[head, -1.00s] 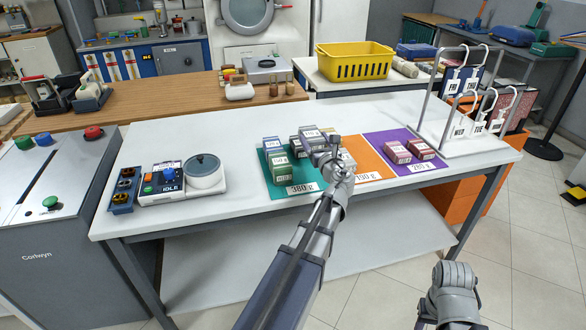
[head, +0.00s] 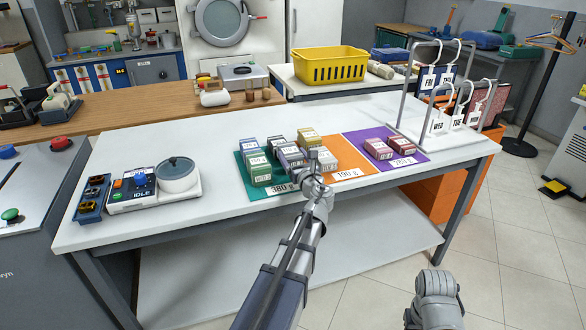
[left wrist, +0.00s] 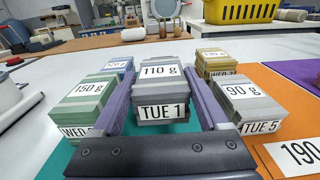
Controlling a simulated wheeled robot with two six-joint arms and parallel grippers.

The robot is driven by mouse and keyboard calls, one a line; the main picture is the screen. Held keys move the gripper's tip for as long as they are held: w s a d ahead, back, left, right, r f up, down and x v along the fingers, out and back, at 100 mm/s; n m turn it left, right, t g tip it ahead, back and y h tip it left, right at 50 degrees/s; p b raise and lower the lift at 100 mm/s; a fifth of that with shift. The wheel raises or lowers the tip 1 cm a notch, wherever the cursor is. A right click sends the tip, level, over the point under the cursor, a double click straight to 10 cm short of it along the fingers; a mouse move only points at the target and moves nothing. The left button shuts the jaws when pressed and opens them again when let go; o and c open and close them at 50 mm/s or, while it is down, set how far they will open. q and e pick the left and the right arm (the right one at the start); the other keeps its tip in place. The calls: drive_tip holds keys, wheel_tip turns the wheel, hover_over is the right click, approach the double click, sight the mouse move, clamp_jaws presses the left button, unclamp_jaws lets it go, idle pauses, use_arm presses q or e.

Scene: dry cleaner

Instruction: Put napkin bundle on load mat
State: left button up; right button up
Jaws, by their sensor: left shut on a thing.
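My left gripper (head: 294,163) is shut on a grey-lilac napkin bundle (head: 290,153), labelled 110 g and TUE 1 in the left wrist view (left wrist: 160,95). The bundle is level between the two fingers, low over the green mat (head: 254,193) marked 380 g. I cannot tell whether it touches the mat. A green 150 g bundle (left wrist: 82,101) lies to its left, with a blue bundle (head: 248,144) behind. My right gripper is out of view; only part of that arm shows.
An orange mat (head: 343,152) and a purple mat (head: 352,139) with two reddish bundles (head: 378,148) lie to the right. A hanging rack (head: 400,90) stands at the table's right end. A scale with a pot (head: 176,173) stands left. The white table between is clear.

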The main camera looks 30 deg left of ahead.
use_arm(q)
drive_tip(key=shift+f+b, duration=1.25)
drive_tip(key=shift+f, duration=0.35)
drive_tip(key=shift+f, duration=0.2)
drive_tip(key=o, duration=1.3)
drive_tip(key=shift+r, duration=0.1)
drive_tip(key=shift+r, duration=0.1)
drive_tip(key=shift+s+d, duration=0.2)
drive_tip(key=v, duration=1.1)
drive_tip(key=shift+s+d, duration=0.15)
